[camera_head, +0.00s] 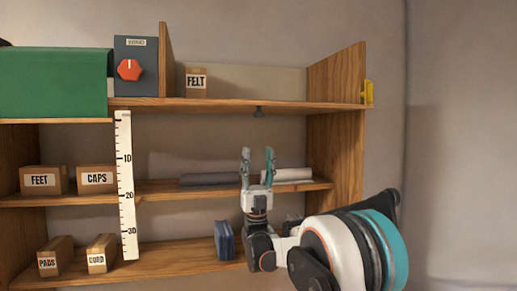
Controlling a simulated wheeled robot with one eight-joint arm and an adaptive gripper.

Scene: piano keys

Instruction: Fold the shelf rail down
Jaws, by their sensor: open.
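No part is clearly marked as the shelf rail. A white strip with ruler marks (126,185) stands upright across the front of the shelves, from the top shelf edge down to the lowest shelf. A small dark fitting (259,110) sits under the top shelf's front edge, and a yellow piece (368,92) is on the right side panel. My gripper (257,157) points up with its two fingers apart and empty. It is in front of the middle shelf, to the right of the strip and below the dark fitting.
The wooden shelf unit (225,104) holds a green cover (55,82), a WIND box (136,66) with a red knob, and a FELT box (196,83). Rolls (210,180) lie behind my gripper. Several labelled boxes (97,180) stand left. Blue items (224,240) stand low.

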